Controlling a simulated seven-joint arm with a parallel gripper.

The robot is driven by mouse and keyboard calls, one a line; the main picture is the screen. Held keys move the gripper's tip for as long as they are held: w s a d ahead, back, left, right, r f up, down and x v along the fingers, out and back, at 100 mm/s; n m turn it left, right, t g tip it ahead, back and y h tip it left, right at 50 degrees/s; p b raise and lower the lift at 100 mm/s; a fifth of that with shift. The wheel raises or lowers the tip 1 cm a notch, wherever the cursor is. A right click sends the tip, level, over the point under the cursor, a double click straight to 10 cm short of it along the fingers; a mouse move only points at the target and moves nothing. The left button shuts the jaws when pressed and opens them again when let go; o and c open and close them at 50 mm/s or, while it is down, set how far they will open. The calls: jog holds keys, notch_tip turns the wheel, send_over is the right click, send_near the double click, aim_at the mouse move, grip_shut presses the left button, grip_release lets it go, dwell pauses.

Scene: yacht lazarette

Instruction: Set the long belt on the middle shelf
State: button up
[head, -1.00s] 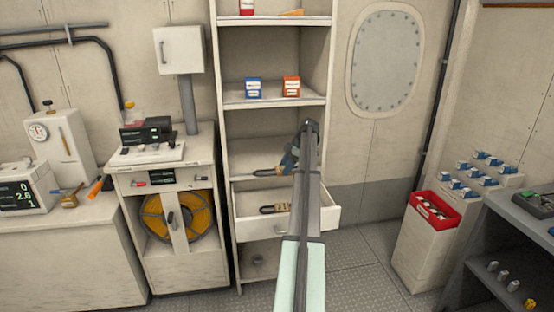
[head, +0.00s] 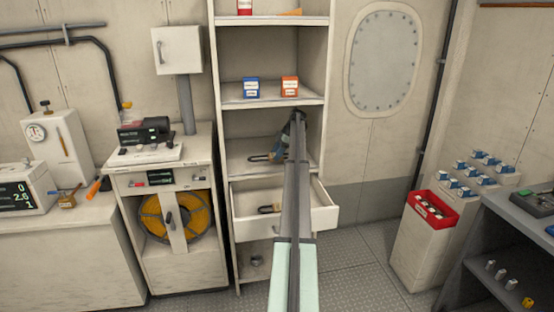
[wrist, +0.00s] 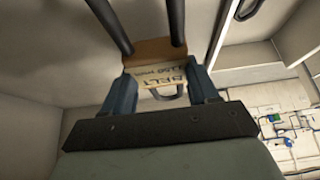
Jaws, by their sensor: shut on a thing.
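My gripper (head: 287,140) is shut on the belt (head: 262,157), a dark loop that sticks out to the left of the fingers inside the shelf bay above the drawer. In the wrist view the blue fingers (wrist: 163,100) clamp the belt's tan and cream tag (wrist: 165,72), lettered "BELT", and dark belt strands (wrist: 108,22) run up past it. The bay's shelf board (head: 240,169) lies below the belt, and I cannot tell whether they touch. My arm hides the bay's right part.
An open drawer (head: 322,212) below the bay holds another dark loop with a tag (head: 268,209). A blue box (head: 251,87) and an orange box (head: 289,86) stand on the shelf above (head: 270,101). The bay's left side looks clear.

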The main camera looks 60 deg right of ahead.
jog(key=shift+a+f, duration=0.1)
jog(key=shift+f, duration=1.25)
jog(key=shift+f, duration=0.15)
jog(key=o, duration=1.2)
jog(key=shift+v, duration=3.95)
